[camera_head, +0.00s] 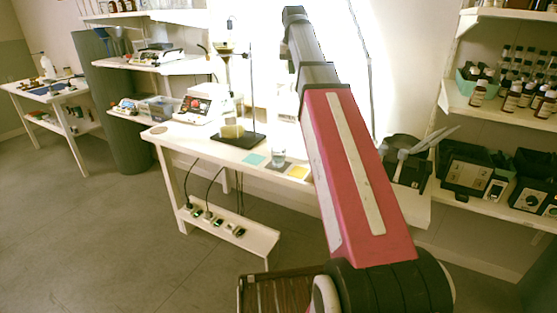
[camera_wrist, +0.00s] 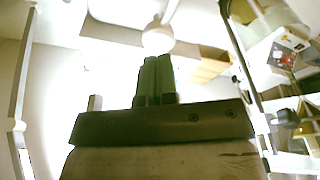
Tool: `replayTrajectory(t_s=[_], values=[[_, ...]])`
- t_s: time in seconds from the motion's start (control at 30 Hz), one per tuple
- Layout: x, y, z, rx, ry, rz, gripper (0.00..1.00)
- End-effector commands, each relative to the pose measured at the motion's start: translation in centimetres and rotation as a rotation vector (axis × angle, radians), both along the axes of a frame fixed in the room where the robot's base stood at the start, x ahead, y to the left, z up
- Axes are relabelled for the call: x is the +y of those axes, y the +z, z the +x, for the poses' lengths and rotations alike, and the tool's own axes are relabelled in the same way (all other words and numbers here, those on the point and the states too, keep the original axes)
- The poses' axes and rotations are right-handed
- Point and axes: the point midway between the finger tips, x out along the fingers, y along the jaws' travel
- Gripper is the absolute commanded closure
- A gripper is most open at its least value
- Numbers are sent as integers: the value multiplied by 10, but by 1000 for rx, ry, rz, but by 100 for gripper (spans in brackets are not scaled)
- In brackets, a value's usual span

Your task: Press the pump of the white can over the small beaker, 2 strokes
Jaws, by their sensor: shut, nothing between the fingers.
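A small clear beaker (camera_head: 278,155) stands on a dark mat on the white bench, left of my raised arm. I cannot make out the white can or its pump in the head view; my arm and the bright glare hide part of the bench and wall. My gripper (camera_wrist: 158,78) points away from the wrist camera, its two dark fingers together with nothing between them. In the wrist view a pale round shape with a thin stem (camera_wrist: 157,38) shows beyond the fingertips; I cannot tell what it is. The beaker is not discernible there.
A dark bin (camera_head: 405,160) stands right of my arm. Bottle shelves (camera_head: 515,112) are at right. The floor at left is clear.

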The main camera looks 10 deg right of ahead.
Motion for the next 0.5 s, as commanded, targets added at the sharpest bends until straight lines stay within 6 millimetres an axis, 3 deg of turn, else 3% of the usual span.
replayTrajectory(t_s=[0.5], values=[[0,-12,0,1,0,0,100]])
